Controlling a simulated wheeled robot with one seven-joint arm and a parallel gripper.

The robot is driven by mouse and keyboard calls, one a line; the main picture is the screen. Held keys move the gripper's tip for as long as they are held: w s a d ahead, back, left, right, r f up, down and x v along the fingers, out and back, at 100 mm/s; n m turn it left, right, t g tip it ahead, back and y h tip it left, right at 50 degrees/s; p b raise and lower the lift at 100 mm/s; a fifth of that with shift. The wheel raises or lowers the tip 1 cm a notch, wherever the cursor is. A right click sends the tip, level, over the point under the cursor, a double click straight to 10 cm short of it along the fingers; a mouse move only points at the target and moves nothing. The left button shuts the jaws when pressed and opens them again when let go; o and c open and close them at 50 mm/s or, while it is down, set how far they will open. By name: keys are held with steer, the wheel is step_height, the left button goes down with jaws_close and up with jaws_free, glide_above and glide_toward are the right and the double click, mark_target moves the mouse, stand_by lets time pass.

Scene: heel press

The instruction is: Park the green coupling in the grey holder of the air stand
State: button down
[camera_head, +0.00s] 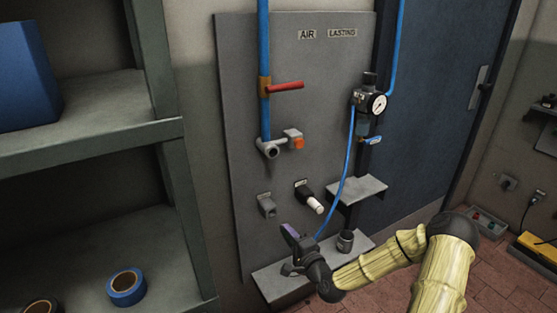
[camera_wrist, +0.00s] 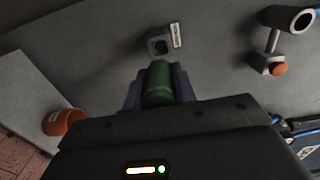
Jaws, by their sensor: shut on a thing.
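My gripper (camera_head: 289,233) is in front of the lower part of the grey panel, below the grey holder (camera_head: 266,205) in the head view. Its purple fingers are shut on the green coupling (camera_wrist: 158,84), which stands between them in the wrist view. The grey holder (camera_wrist: 160,43), a square block with a dark opening and a small label beside it, lies just beyond the coupling's far end. The two look apart, with a gap between them. The coupling cannot be made out in the head view. A blue hose (camera_head: 347,165) runs from the regulator down towards my gripper.
The panel (camera_head: 330,75) also carries a red-handled valve (camera_head: 285,86), an outlet with an orange button (camera_head: 297,143), and a black fitting with a white end (camera_head: 310,198) right of the holder. A small shelf (camera_head: 357,190) juts out at right. A ledge (camera_head: 280,286) lies below.

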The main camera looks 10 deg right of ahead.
steer(key=shift+w, duration=0.1)
steer(key=shift+x, duration=2.4)
steer(key=shift+b+x, duration=0.35)
steer(key=shift+x, duration=1.05)
stand_by(0.8)
steer(key=c, duration=1.1)
jaws_free()
steer(key=shift+o, duration=0.2)
steer(key=v, duration=1.7)
